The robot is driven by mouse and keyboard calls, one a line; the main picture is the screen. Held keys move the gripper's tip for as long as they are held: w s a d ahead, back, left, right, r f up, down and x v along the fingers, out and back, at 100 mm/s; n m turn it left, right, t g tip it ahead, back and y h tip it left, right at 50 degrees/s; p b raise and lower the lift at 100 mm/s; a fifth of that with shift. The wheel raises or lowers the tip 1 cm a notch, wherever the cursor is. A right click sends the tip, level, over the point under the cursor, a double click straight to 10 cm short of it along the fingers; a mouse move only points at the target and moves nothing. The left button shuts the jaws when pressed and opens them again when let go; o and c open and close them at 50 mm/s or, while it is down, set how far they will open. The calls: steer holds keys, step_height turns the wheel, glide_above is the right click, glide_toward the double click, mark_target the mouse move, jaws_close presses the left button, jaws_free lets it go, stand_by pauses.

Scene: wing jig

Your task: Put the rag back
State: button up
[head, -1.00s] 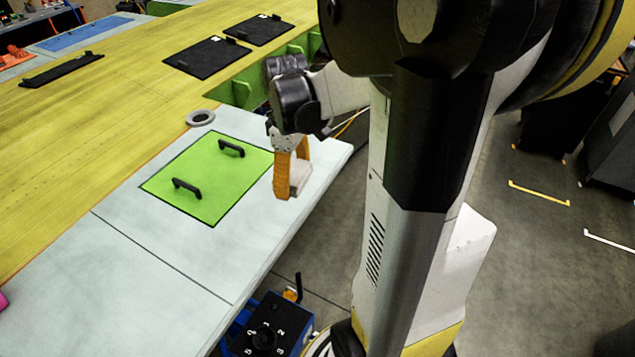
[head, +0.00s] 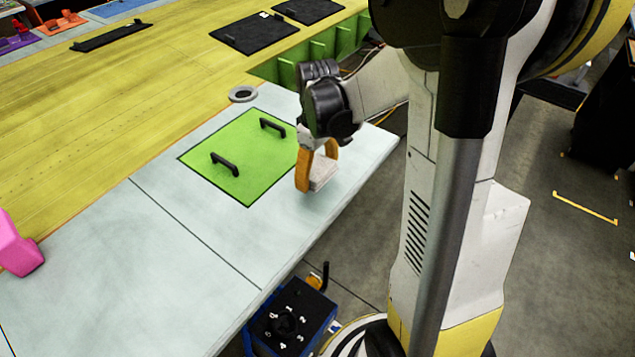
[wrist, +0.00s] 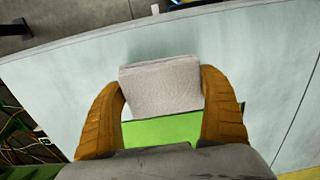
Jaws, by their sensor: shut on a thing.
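The rag is a folded, pale grey cloth block (head: 322,172). My gripper (head: 318,174) has orange fingers and is shut on it, above the pale front part of the wing near its edge. In the wrist view the rag (wrist: 162,87) sits between the two orange fingertips (wrist: 162,95), one at each side. The rag looks clear of the surface, but the exact height is hard to tell. In the head view, my wrist and fingers partly hide the rag.
A green panel (head: 240,180) with two black handles lies left of my gripper. A grey ring (head: 243,94) lies behind it. A pink object (head: 16,248) stands at far left. A blue control box (head: 292,318) stands below the edge. The pale surface at front left is clear.

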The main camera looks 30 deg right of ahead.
mark_target(317, 167)
steer(key=shift+f+b, duration=0.45)
steer(key=shift+f, duration=1.45)
steer(key=shift+f, duration=0.15)
steer(key=o, duration=1.2)
steer(key=shift+c, duration=0.2)
step_height(317, 167, up, 12)
steer(key=p, duration=0.2)
steer(key=shift+p, duration=0.3)
steer(key=shift+s+a+r, duration=0.1)
steer(key=shift+r, duration=0.2)
steer(key=s+a+r+m+t, duration=0.4)
steer(key=s+a+t, duration=0.3)
steer(key=s+a, duration=0.3)
steer(key=shift+s+a+r, duration=0.3)
steer(key=shift+a+r, duration=0.35)
steer(key=shift+a, duration=0.95)
